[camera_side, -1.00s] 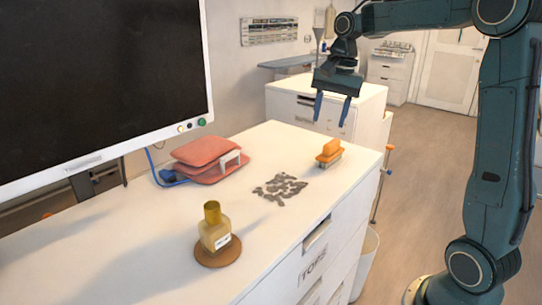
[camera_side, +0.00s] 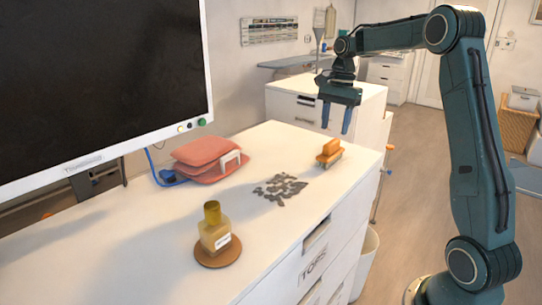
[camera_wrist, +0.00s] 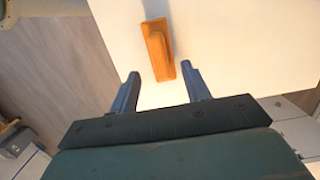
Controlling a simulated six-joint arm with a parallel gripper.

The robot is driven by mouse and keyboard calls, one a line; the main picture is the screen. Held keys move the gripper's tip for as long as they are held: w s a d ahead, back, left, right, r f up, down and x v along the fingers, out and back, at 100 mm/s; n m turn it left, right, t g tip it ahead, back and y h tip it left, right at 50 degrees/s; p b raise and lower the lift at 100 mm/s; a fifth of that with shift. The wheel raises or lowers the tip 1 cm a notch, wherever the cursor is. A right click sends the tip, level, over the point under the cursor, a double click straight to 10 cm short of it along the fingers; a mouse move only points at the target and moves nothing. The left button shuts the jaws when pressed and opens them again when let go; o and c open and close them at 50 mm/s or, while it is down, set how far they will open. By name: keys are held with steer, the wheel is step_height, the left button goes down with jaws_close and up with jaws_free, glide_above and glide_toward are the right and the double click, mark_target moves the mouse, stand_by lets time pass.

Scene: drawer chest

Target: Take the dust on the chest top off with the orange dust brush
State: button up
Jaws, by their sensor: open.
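The orange dust brush (camera_side: 329,152) stands on the white chest top (camera_side: 262,233) near its far right corner. Grey dust (camera_side: 280,188) lies in a patch on the chest top, nearer the camera than the brush. My gripper (camera_side: 336,118) is open and empty, pointing down above the brush and apart from it. In the wrist view the brush (camera_wrist: 159,48) lies just beyond the gap between the two fingertips (camera_wrist: 160,76). The dust is not visible in the wrist view.
Folded pink cloths (camera_side: 205,159) in a white holder lie left of the dust. A yellow bottle (camera_side: 214,230) stands on a round brown coaster (camera_side: 218,254) at the front. A large monitor (camera_side: 95,85) stands at the left. The chest's right edge is close to the brush.

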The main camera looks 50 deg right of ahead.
mark_target(332, 141)
steer(key=shift+f, duration=0.3)
steer(key=shift+a+f, duration=0.2)
steer(key=shift+f, duration=1.2)
steer(key=shift+a+f, duration=0.15)
steer(key=shift+f, duration=1.2)
jaws_close()
steer(key=shift+r, duration=0.2)
steer(key=shift+r, duration=4.8)
